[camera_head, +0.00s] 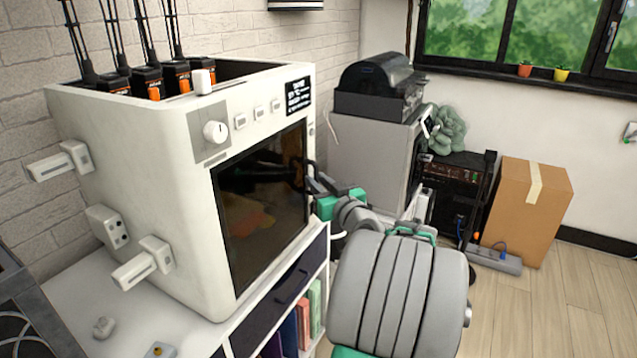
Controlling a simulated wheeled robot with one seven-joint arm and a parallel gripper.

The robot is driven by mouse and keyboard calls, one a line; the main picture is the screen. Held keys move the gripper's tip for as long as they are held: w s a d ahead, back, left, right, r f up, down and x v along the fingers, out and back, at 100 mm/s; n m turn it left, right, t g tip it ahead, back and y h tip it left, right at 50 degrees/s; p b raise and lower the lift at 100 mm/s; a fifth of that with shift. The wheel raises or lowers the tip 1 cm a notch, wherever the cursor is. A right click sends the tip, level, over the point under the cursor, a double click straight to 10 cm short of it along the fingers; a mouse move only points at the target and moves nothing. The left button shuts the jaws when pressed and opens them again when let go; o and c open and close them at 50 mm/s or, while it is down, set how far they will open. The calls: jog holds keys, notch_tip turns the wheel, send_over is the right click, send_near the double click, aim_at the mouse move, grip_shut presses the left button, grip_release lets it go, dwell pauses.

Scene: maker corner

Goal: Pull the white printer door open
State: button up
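The white printer (160,170) stands on a white shelf unit at the left. Its door (255,215) is a dark, glossy panel in the front face and looks shut, flush with the white frame. My arm reaches in from the lower right, and my gripper (312,182) is at the door's right edge, about halfway up. A dark reflection shows in the glass beside it. The fingertips are small and dark, so I cannot tell whether they are apart or closed, or whether they touch the door. No door handle is clearly visible; the gripper may hide it.
The shelf unit (65,300) holds a dark drawer (290,285) and several books below the printer. A grey cabinet (365,165) with a black machine (375,85) on top stands behind my arm. A cardboard box (530,210) is at the right. Wooden floor (560,305) is clear at lower right.

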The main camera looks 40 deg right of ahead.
grip_shut()
dwell(1.1)
